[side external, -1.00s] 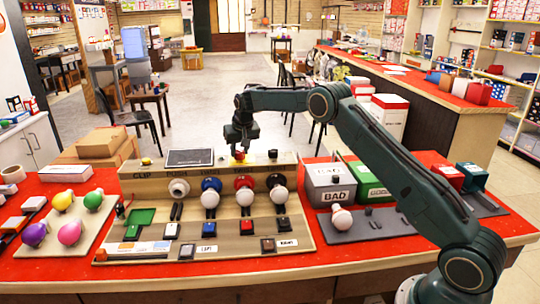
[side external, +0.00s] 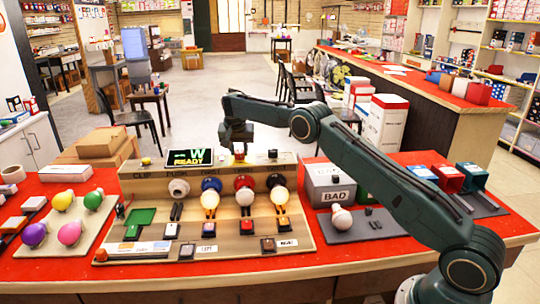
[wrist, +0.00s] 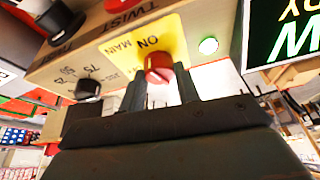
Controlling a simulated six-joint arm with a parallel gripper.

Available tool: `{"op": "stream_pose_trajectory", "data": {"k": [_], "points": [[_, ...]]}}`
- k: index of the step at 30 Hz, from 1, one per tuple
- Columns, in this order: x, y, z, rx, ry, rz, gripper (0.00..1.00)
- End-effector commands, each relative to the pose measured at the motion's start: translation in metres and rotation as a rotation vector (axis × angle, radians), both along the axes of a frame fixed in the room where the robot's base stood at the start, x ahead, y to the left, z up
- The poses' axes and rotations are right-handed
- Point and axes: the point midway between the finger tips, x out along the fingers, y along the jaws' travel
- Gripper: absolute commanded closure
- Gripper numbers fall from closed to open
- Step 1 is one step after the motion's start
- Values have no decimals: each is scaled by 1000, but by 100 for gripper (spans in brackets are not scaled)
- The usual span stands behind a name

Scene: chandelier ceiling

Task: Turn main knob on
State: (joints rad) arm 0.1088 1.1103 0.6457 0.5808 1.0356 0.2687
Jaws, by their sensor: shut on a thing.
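The main knob is red and sits on a yellow plate marked "ON MAIN" in the wrist view (wrist: 158,68). In the side view the knob (side external: 239,155) is small, on top of the test panel (side external: 140,172). My gripper (side external: 238,146) is above it, pointing down. In the wrist view my gripper's fingers (wrist: 160,88) are shut on the knob. The panel's screen (side external: 188,157) is lit and shows "READY" and a large W. A green light (wrist: 208,46) glows near the yellow plate. Several bulbs in the sockets glow warm, such as one bulb (side external: 245,197).
A board of coloured bulbs (side external: 62,228) lies at the left on the red table. A grey "BAD" bin (side external: 330,190) stands right of the panel, with a white bulb (side external: 342,217) in front. A black knob (wrist: 88,88) is near the main knob.

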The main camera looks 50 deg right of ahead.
Motion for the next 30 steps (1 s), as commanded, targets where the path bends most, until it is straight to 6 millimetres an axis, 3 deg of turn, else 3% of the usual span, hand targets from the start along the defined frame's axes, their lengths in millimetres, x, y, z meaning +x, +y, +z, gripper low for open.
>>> {"op": "stream_pose_trajectory", "data": {"k": [8,9,12,23,30], "points": [[0,0,1,0,-1,0,91],[0,0,1,0,-1,1,64],[0,0,1,0,-1,1,46],[0,1,2,0,0,1,46],[-4,6,19,0,-2,2,46]]}}
